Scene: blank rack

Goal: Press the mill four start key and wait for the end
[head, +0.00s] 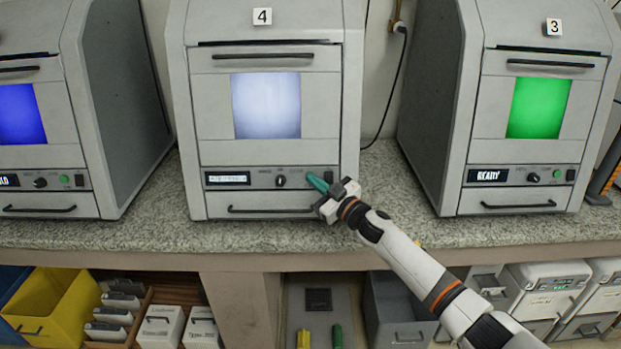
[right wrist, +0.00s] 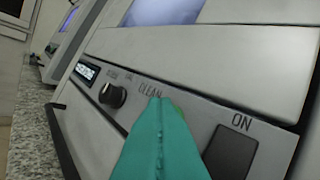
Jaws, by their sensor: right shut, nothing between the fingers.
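Mill four (head: 265,62) stands in the middle of the bench under a white label reading 4, and its window (head: 266,105) glows pale white-blue. Its front panel has a small display (head: 228,179), a dark knob (head: 281,181) and a dark switch. My right gripper (head: 318,181) is shut and empty, its green fingertips at the panel right of the knob. In the right wrist view the green fingers (right wrist: 162,140) cover most of the start key; only a thin green edge shows behind the tips. Whether they touch it I cannot tell. My left gripper is out of view.
Mill three (head: 545,32) at right has a green window and a display reading READY. Another mill (head: 30,70) at left has a blue window. Speckled bench top (head: 390,190) lies bare between them. Bins, including a yellow one (head: 60,300), sit below.

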